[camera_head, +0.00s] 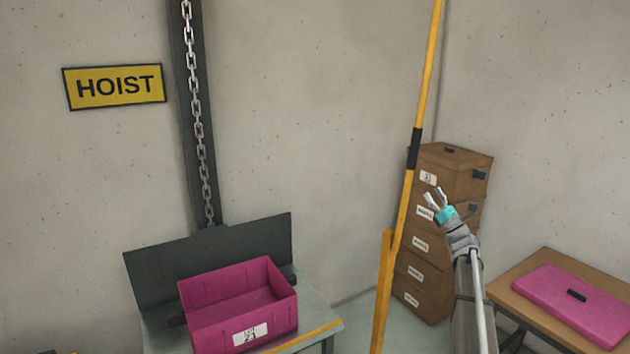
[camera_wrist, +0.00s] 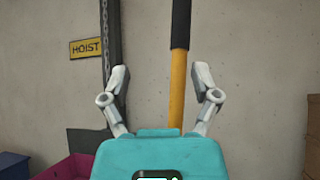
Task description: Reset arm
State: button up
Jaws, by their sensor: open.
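My gripper (camera_head: 436,197) is raised in front of the stacked boxes in the head view, to the right of the yellow pole. In the wrist view my gripper (camera_wrist: 160,85) has its two fingers spread apart, with nothing between them but the pole and wall behind. It is open and empty. The arm reaches up from the lower right of the head view.
A yellow pole (camera_head: 396,220) with a black band stands left of my gripper. A stack of brown boxes (camera_head: 428,246) stands behind. A pink crate (camera_head: 238,305) sits on a bench at left, below a hanging chain (camera_head: 195,100). A pink lid (camera_head: 572,305) lies on the right table (camera_head: 545,262).

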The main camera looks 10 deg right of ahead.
jog(key=s+a+f+n+g, duration=0.2)
jog(key=a+f+n+g, duration=0.25)
jog(key=a, duration=0.45)
jog(key=s+a+f+n+g, duration=0.2)
jog(key=a+f+n+g, duration=0.25)
jog(key=a, duration=0.35)
jog(key=s+a+f+n+g, duration=0.2)
jog(key=a+f+n+g, duration=0.25)
jog(key=a, duration=0.45)
jog(key=s+a+f+n+g+h, duration=0.4)
jog(key=s+a+f+n+g, duration=0.1)
jog(key=s+a+f+n, duration=0.4)
jog(key=s+f+n+g+h, duration=0.2)
jog(key=s+f+n+h, duration=0.1)
jog(key=s, duration=0.6)
jog(key=s+d+f+n+g+h, duration=0.1)
jog(key=s+f+n+h, duration=0.3)
jog(key=s, duration=0.5)
notch_tip(320, 180, down, 2)
jog(key=g+h, duration=0.1)
jog(key=h, duration=0.2)
jog(key=shift+d+h, duration=0.3)
jog(key=shift+h, duration=0.1)
jog(key=shift+f, duration=0.15)
jog(key=c, duration=0.3)
